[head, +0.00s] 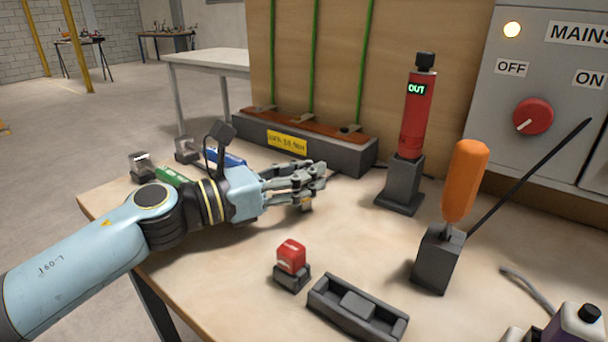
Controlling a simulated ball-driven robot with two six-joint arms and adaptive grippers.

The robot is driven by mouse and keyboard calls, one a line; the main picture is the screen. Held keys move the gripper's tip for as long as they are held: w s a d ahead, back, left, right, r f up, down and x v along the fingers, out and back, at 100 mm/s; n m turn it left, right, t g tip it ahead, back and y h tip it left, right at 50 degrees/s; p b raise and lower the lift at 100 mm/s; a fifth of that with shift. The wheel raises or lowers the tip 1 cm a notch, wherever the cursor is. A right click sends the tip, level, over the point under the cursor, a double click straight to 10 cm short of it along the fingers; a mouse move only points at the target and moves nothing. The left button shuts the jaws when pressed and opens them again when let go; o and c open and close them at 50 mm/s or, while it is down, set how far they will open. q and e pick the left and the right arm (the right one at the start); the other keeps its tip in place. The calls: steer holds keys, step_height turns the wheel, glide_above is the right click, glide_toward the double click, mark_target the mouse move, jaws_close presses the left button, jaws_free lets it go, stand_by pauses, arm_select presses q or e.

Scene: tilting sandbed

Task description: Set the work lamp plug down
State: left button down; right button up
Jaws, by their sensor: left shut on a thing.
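My left gripper (314,180) reaches in from the left over the wooden table (235,270). Its fingers are closed, low above the tabletop, in front of the grey block with green rods. A small tan and grey piece (306,204) shows just beneath the fingers. It appears to be the work lamp plug, mostly hidden by the hand. I cannot tell whether it touches the table. My right gripper is not in view.
A red tester reading OUT (414,115) and an orange-handled tool (464,180) stand in dark holders on the right. The mains panel (550,65) stands behind. Bare tabletop lies between.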

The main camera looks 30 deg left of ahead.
arm_select(q)
steer(key=c, duration=1.1)
jaws_free()
steer(key=shift+f, duration=0.1)
steer(key=b+v, duration=0.3)
steer(key=v, duration=0.4)
steer(key=shift+s+a, duration=0.1)
steer(key=shift+s, duration=0.15)
steer(key=p+v, duration=0.1)
steer(key=p, duration=0.1)
steer(key=p+v, duration=0.2)
steer(key=shift+s+a+r, duration=0.1)
steer(key=shift+a+r, duration=0.05)
steer(key=shift+r, duration=0.15)
steer(key=shift+s+a+f+p, duration=0.1)
steer(key=shift+s+a+p, duration=0.15)
steer(key=shift+s+p, duration=0.3)
steer(key=shift+f, duration=0.1)
